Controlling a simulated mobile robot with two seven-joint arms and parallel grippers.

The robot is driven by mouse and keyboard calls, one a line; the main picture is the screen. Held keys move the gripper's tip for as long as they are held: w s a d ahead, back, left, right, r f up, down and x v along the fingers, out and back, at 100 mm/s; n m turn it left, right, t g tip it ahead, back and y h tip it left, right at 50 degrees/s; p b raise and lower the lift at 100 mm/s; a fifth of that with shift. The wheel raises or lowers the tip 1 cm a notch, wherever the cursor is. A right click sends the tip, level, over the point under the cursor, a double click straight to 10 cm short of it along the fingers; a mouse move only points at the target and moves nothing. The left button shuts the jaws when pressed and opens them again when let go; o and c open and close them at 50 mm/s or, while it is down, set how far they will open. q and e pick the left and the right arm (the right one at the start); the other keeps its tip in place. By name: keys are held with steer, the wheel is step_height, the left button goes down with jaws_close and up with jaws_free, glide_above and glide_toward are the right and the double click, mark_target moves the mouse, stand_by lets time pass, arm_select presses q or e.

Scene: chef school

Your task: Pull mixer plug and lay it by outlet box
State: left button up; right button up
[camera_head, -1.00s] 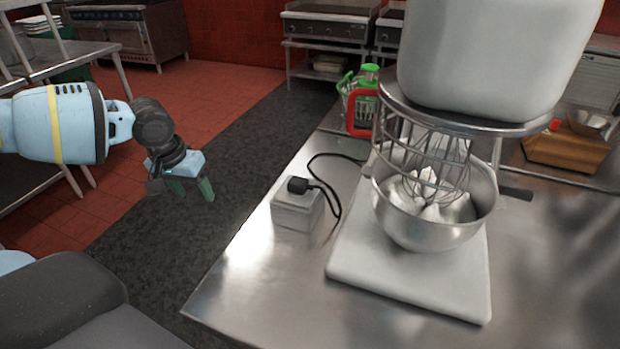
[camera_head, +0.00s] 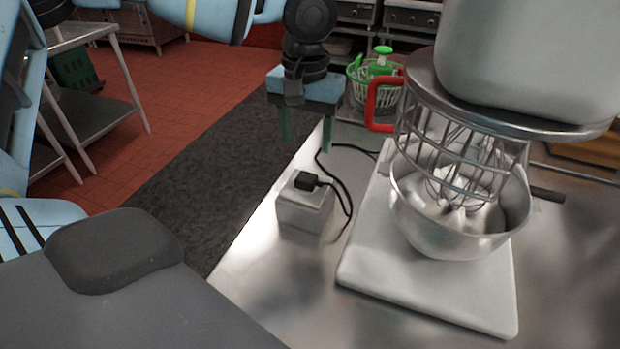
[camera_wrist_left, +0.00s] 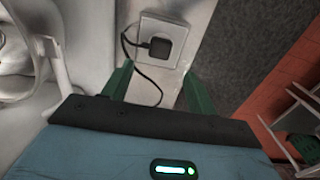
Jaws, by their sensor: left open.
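The black mixer plug (camera_head: 307,181) sits on top of the grey outlet box (camera_head: 304,213) near the table's left edge. Its black cord (camera_head: 347,196) loops off to the right and back toward the mixer (camera_head: 425,285). My left gripper (camera_head: 306,147) is open and empty, fingers pointing down, above and behind the box in the head view. In the left wrist view the plug (camera_wrist_left: 160,46) and box (camera_wrist_left: 176,29) lie beyond the open fingers (camera_wrist_left: 156,85), apart from them. My right gripper is not in view.
The steel bowl (camera_head: 455,228) with whisk and guard stands on the mixer base right of the box. A green-and-white basket (camera_head: 362,84) and a red handle (camera_head: 376,104) are behind. The tabletop (camera_head: 262,270) in front of the box is clear.

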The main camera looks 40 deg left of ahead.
mark_target(310, 178)
arm_select(q)
steer(key=shift+f, duration=0.15)
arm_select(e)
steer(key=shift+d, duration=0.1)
arm_select(q)
step_height(310, 178, down, 6)
steer(key=b, duration=0.2)
steer(key=shift+f+b, duration=0.25)
steer(key=shift+b, duration=0.1)
steer(key=shift+f+b, duration=0.45)
steer(key=shift+f, duration=0.7)
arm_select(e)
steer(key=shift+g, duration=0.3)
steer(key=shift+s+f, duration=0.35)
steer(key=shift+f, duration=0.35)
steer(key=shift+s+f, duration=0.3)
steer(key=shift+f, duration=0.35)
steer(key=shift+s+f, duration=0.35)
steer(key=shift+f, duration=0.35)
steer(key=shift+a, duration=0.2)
arm_select(q)
steer(key=shift+d+f, duration=0.1)
steer(key=shift+d, duration=0.25)
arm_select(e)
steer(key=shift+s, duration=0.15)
arm_select(q)
steer(key=c, duration=1.2)
steer(key=shift+o, duration=0.2)
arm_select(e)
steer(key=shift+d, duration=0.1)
